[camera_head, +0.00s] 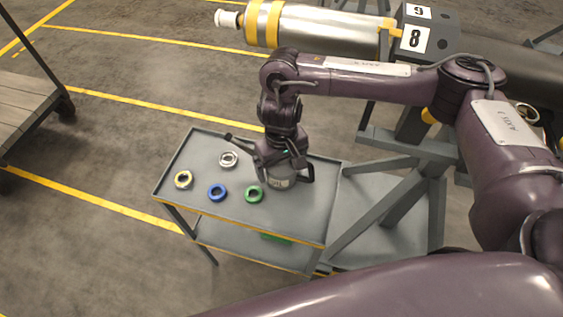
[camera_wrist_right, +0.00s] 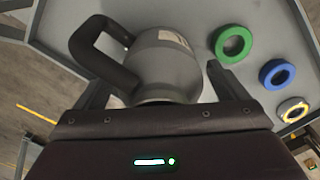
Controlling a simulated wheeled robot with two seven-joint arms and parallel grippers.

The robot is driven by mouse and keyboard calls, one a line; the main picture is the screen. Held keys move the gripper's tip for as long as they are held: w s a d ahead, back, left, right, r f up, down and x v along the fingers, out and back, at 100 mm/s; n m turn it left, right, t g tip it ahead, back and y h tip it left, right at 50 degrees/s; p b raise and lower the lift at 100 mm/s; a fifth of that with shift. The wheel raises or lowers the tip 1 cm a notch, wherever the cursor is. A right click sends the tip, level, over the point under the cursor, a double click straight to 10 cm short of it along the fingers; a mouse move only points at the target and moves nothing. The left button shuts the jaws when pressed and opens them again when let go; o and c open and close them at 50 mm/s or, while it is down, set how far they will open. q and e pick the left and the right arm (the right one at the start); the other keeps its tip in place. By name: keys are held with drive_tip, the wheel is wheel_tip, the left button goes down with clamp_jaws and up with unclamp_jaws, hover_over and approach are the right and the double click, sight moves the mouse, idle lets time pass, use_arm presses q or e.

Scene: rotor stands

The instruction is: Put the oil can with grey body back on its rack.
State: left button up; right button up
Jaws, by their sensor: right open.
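The grey-bodied oil can (camera_head: 279,182) stands on the top tray of a grey cart, with a light label and a black handle on its right side. In the right wrist view the can (camera_wrist_right: 165,65) shows from above, with its handle to the left. My right gripper (camera_head: 280,166) is open, directly above the can, with its fingers on either side of its upper part. In the wrist view the right gripper's fingers (camera_wrist_right: 165,92) flank the can. I cannot tell whether they touch it. My left gripper is out of view. No rack for the can can be made out.
The cart's top tray (camera_head: 215,218) also holds a green ring (camera_head: 254,203), a blue ring (camera_head: 226,194), a yellow ring (camera_head: 189,182) and a silver ring (camera_head: 234,162). A rotor (camera_head: 330,32) on a grey stand (camera_head: 385,205) is behind and to the right. A wooden-decked cart (camera_head: 22,105) stands far left.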

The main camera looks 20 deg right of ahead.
drive_tip(key=shift+r, duration=0.15)
wheel_tip(320, 180, up, 12)
drive_tip(key=p, duration=0.3)
idle(0.5)
